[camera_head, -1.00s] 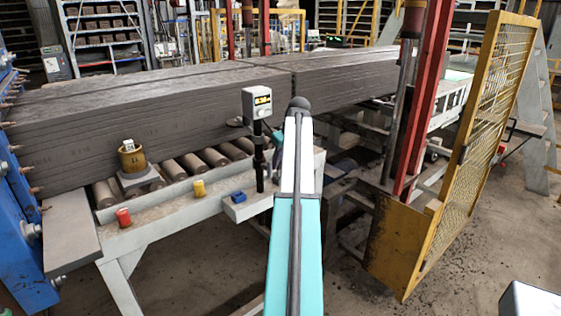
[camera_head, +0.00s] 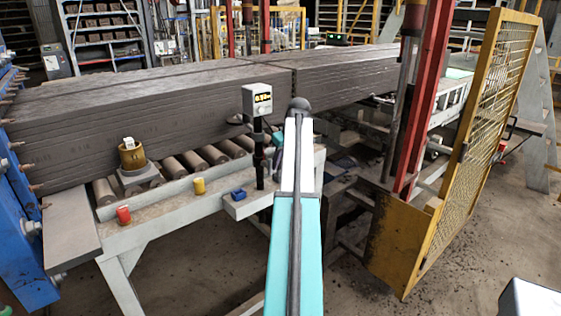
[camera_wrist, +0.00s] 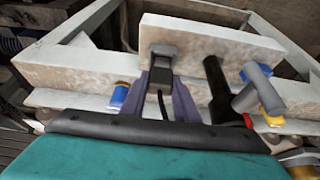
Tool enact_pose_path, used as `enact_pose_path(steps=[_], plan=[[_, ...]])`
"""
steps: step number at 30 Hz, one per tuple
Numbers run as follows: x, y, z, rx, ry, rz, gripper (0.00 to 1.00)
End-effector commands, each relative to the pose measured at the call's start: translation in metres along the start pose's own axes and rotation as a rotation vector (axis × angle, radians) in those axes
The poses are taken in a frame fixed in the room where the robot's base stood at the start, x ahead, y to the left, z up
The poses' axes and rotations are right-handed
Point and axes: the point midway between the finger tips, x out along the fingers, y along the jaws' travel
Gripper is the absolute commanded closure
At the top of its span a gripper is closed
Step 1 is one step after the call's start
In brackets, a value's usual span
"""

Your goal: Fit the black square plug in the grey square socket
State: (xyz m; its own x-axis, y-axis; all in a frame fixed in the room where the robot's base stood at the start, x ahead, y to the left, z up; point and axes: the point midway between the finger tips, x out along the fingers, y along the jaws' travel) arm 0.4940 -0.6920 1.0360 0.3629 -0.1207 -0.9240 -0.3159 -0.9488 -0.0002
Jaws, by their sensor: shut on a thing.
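My gripper (camera_wrist: 160,82) shows in the wrist view with two purple-grey fingers closed around a dark block, which I take for the black plug (camera_wrist: 162,52). A thin dark cable runs back from it between the fingers. The plug's end appears in front of a pale grey plank; I cannot tell whether it touches the plank. The grey square socket cannot be made out for certain in either view. In the head view my gripper is mostly hidden behind my own arm, near the black post.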

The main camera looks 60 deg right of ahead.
Motion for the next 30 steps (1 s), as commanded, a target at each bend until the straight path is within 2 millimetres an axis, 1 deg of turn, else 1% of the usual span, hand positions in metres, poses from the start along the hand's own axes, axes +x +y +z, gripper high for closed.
enact_pose_path(steps=[30], plan=[[0.011,0.0,0.004,0.0,0.001,0.001,0.98]])
